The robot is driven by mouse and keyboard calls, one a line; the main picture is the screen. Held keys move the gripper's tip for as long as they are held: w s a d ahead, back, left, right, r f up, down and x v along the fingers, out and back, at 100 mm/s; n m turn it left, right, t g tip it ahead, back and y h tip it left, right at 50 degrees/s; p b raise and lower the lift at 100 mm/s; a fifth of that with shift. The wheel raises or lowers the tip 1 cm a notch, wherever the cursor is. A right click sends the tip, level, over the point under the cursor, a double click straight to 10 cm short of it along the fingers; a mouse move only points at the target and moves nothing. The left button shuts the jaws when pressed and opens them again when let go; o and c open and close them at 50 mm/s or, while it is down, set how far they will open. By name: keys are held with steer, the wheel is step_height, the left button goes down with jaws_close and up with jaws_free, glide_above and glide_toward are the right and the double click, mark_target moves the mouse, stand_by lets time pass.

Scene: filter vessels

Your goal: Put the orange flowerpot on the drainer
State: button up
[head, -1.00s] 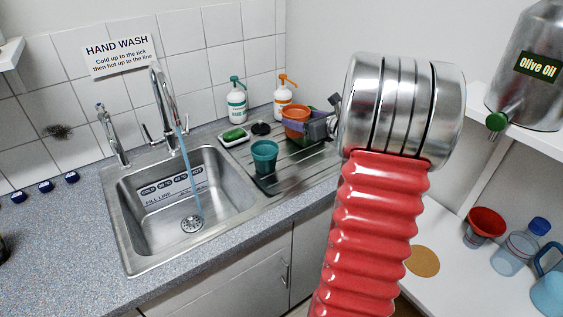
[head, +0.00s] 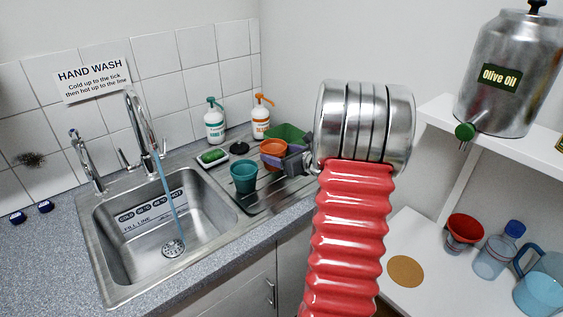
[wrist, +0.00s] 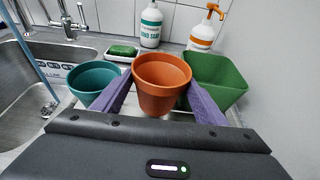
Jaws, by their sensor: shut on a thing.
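The orange flowerpot (head: 272,149) is upright between the purple fingers of my gripper (head: 290,160). In the wrist view the orange flowerpot (wrist: 161,80) is held with a finger of my gripper (wrist: 160,92) on each side. The drainer (head: 268,200) is the ribbed metal board right of the sink. The pot is over its back part, behind and right of a teal pot (head: 243,178). Whether the pot's base touches the drainer is hidden. A green square pot (wrist: 215,80) is close on its right.
The sink (head: 160,240) has running water at the left. The wall is close on the right. The drainer's front part is clear.

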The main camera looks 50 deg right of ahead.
steer(key=shift+f, duration=1.85)
steer(key=shift+f, duration=0.15)
steer(key=o, duration=1.2)
steer(key=shift+c, duration=0.2)
steer(key=shift+s+r, duration=0.35)
steer(key=shift+s, duration=0.15)
steer(key=v, duration=1.1)
steer(key=shift+w+a, duration=0.1)
